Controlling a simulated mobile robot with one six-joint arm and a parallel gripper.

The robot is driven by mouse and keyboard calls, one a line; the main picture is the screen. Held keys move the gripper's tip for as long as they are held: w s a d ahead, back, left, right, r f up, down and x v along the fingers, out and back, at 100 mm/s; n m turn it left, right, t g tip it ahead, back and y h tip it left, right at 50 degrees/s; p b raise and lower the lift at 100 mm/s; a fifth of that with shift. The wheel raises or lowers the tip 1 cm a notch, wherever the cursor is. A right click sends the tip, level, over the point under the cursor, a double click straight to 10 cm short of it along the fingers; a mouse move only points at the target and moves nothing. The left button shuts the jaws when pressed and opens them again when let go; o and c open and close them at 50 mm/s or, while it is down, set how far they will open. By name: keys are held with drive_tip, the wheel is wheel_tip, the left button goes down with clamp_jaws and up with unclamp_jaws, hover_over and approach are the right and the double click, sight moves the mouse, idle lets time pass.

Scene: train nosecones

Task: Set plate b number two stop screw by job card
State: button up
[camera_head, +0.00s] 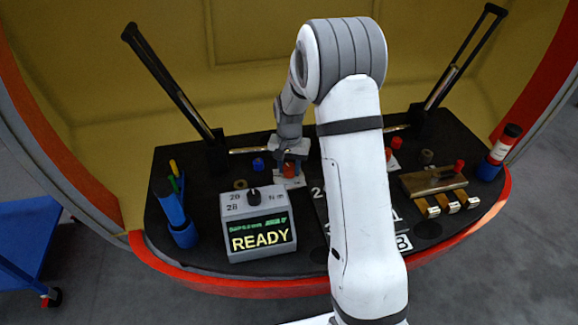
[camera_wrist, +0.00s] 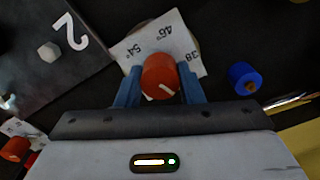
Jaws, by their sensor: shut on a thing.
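My gripper (camera_wrist: 155,92) has blue fingers on both sides of a red knob (camera_wrist: 158,74) and is shut on it. The knob has a white mark on the lower part of its face. In the head view my gripper (camera_head: 290,165) is over the same red knob (camera_head: 290,170). A dark plate (camera_wrist: 25,80) with a white 2 and a pale hex-headed screw (camera_wrist: 49,51) lies upper left in the wrist view. The B label (camera_head: 403,242) shows beside my arm, which hides much of the plate. No job card is readable.
A grey box (camera_head: 236,207) has a black knob and a READY screen. A blue knob (camera_wrist: 243,77) stands right of the dial card. A second red knob (camera_wrist: 15,150) is lower left. A blue pen holder (camera_head: 175,215) and a wooden block (camera_head: 432,183) stand on the dark table.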

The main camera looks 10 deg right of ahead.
sight(289, 167)
drive_tip(key=n, duration=0.5)
drive_tip(key=shift+n, duration=0.3)
drive_tip(key=shift+n+p, duration=0.4)
drive_tip(key=shift+n, duration=1.8)
drive_tip(key=o, duration=1)
wheel_tip(289, 167, up, 8)
drive_tip(key=shift+f+p, duration=0.1)
drive_tip(key=shift+p, duration=0.35)
